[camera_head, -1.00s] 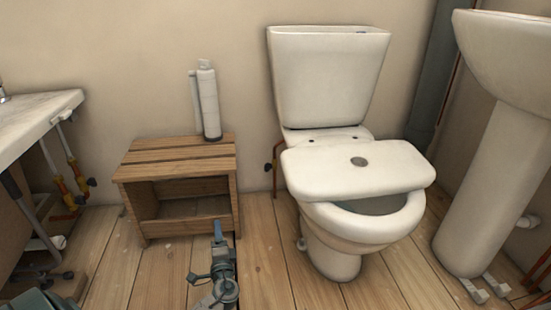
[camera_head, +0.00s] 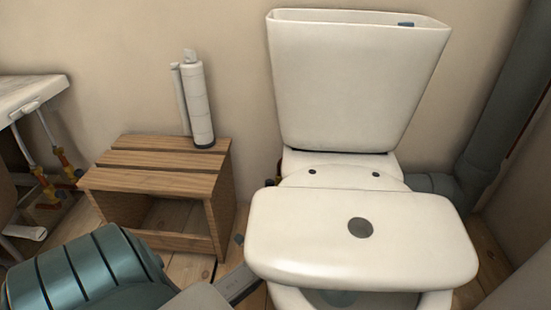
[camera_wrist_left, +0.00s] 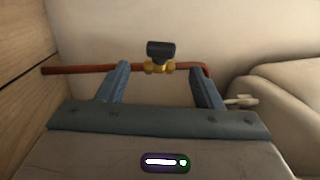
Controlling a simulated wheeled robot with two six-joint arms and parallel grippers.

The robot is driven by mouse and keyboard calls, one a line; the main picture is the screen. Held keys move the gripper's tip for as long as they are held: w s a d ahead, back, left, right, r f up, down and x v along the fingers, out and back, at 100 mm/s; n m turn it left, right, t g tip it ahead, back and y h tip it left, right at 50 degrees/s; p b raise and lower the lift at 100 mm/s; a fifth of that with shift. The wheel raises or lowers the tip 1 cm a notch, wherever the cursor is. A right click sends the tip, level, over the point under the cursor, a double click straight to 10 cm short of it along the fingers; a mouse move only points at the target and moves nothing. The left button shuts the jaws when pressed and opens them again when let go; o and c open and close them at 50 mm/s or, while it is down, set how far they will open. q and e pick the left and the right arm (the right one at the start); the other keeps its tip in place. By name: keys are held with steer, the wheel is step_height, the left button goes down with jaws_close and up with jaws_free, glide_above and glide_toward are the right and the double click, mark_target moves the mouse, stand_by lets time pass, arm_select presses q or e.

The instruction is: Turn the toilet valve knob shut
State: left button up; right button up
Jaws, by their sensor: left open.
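The toilet valve has a dark knob (camera_wrist_left: 160,50) on a brass body (camera_wrist_left: 159,67), joined to a copper pipe (camera_wrist_left: 85,69) along the wall in the left wrist view. My left gripper (camera_wrist_left: 160,70) is open, with its two blue fingers apart on either side of the valve as seen there. The knob appears beyond the fingertips; I see no contact. In the head view the valve is a small dark patch (camera_head: 270,183) at the toilet's left edge, mostly hidden. My left gripper's tip (camera_head: 239,240) shows between the stool and the toilet. My right gripper is out of view.
A sink (camera_head: 30,92) is at far left. The gap between stool and toilet is narrow.

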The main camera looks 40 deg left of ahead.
mark_target(269, 181)
arm_select(q)
steer(key=b+x, duration=0.3)
steer(key=x, duration=0.5)
steer(key=shift+w+a, duration=0.25)
steer(key=shift+a, duration=0.05)
steer(key=shift+w+a+r+b, duration=0.1)
steer(key=shift+w+a+b, duration=0.25)
steer(key=shift+w+a, duration=0.1)
